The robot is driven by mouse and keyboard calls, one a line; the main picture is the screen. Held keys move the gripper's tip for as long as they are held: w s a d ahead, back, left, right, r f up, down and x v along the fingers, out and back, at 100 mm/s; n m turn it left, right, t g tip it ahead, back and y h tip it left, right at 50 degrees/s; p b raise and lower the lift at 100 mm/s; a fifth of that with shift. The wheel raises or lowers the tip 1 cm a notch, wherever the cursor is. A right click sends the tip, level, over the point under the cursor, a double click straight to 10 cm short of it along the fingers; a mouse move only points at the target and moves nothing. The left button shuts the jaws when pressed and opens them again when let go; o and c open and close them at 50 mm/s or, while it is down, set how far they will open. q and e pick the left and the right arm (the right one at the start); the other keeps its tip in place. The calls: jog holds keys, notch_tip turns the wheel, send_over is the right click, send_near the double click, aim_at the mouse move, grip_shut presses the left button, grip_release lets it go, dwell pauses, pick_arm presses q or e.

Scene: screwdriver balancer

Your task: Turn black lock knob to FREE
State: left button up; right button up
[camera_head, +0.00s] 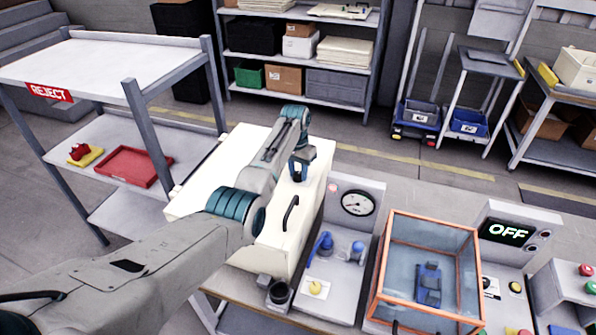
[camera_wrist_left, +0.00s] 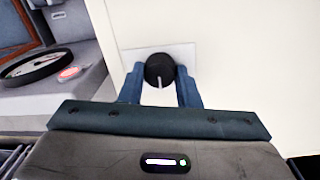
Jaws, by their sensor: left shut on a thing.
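The black lock knob (camera_wrist_left: 160,70) is round, with a white pointer line that points down in the left wrist view. It sits on a pale plate (camera_wrist_left: 188,54) on the cream cabinet (camera_wrist_left: 228,50). My left gripper (camera_wrist_left: 160,76) has one blue finger on each side of the knob and is shut on it. In the head view, my left gripper (camera_head: 298,173) is at the top of the cream cabinet (camera_head: 222,180), behind its black handle (camera_head: 291,214); the knob is mostly hidden there. I cannot read any FREE marking. My right gripper is not in view.
Right of the cabinet stands a grey panel with a round gauge (camera_head: 358,203) and blue valves (camera_head: 325,244). Further right are an orange-framed clear box (camera_head: 478,262) and a display reading OFF (camera_head: 508,232). The reject rack (camera_head: 110,60) stands left.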

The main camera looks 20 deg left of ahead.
aim_at(298, 172)
pick_arm(q)
jog(key=m, duration=0.4)
jog(key=shift+w+r+m, duration=0.1)
jog(key=shift+m, duration=2.2)
jog(key=o, duration=1)
jog(key=r+b, duration=0.2)
jog(key=r, duration=0.3)
jog(key=r+b, duration=0.2)
jog(key=r, duration=0.3)
jog(key=shift+w+a+r, duration=0.1)
jog(key=shift+w+r, duration=0.1)
jog(key=shift+r, duration=0.2)
